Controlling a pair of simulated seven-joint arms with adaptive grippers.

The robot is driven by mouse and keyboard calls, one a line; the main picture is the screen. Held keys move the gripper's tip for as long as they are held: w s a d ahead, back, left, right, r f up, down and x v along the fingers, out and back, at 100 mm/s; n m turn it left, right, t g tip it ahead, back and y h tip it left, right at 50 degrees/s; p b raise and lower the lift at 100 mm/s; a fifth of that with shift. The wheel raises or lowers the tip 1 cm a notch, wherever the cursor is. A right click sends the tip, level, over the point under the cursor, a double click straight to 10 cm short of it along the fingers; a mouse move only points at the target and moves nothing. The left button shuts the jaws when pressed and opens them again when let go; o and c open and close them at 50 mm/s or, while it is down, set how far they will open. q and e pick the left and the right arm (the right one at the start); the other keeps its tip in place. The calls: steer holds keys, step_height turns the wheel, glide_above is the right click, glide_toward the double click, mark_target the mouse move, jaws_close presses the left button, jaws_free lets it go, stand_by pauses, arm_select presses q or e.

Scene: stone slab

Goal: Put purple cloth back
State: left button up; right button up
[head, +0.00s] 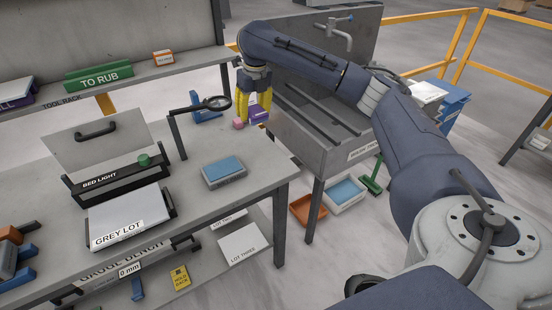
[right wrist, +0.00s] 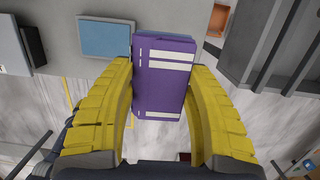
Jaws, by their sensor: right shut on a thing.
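My right gripper (head: 255,104) has yellow fingers and points down near the far right end of the bench. It is shut on the purple cloth (head: 260,115). In the right wrist view the purple cloth (right wrist: 160,75) is a folded, block-like piece with white stripes, between the two yellow fingers. A blue strip shows behind its far edge; I cannot tell whether it belongs to the cloth. My left gripper is not in view.
A grey sink (head: 318,140) stands close on the right. The tool rack (head: 120,86) holds a green TO RUB box (head: 98,77).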

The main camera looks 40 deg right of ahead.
mark_target(261, 161)
steer(key=shift+s+d+f, duration=0.1)
steer(key=shift+s+d, duration=0.35)
steer(key=shift+d, duration=0.25)
step_height(261, 161, down, 20)
steer(key=shift+d+r, duration=0.1)
stand_by(0.3)
steer(key=o, duration=1)
steer(key=r, duration=0.4)
steer(key=s+r, duration=0.1)
steer(key=r, duration=0.3)
steer(key=s+r, duration=0.1)
steer(key=r, duration=0.3)
